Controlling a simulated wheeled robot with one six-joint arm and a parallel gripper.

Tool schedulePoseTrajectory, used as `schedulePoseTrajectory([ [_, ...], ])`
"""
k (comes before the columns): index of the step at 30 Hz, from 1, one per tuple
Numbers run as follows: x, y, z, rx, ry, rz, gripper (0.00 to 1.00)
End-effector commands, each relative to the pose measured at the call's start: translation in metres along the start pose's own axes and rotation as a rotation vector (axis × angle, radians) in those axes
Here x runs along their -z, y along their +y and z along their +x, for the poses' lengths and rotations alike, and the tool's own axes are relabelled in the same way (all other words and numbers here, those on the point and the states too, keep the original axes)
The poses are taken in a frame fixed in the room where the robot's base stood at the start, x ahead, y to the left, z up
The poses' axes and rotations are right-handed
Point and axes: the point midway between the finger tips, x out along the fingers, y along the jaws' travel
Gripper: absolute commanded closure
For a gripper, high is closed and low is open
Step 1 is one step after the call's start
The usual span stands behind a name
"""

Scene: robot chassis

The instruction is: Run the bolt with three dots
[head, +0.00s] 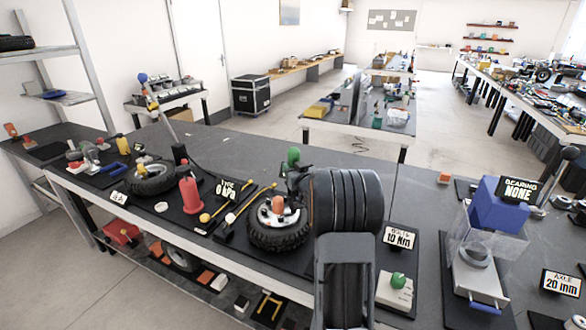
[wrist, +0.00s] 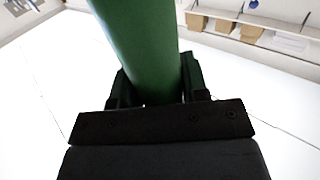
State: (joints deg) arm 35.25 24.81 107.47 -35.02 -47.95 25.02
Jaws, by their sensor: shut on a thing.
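My gripper (head: 294,172) is shut on a green tool handle (head: 293,156), above the back of a wheel. In the wrist view, its two dark fingers (wrist: 157,92) flank the thick green handle (wrist: 140,45), which runs up out of the picture. The wheel (head: 278,238) lies flat on the bench, with a black tyre, a pale hub and an orange piece (head: 277,203) on the hub. My arm hides part of its right side. No bolt with three dots can be made out; any dots are too small or hidden. A sign (head: 398,238) seems to read "BOLTS 10 Nm".
Left of the wheel stand yellow-ended rods (head: 205,217), a red bottle-like jack (head: 190,194), a tyre sign (head: 227,188) and another wheel (head: 150,180). Right of my arm are a white block with a green knob (head: 397,280) and a blue-topped press (head: 497,205). Bare bench lies behind my arm.

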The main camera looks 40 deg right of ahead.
Motion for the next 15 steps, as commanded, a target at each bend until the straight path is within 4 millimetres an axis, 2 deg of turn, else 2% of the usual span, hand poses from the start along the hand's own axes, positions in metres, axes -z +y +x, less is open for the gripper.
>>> schedulePoseTrajectory([
  [8, -0.004, 0.000, -0.001, -0.001, -0.011, 0.002, 0.87],
  [15, 0.011, 0.000, -0.001, 0.000, -0.008, 0.002, 0.87],
])
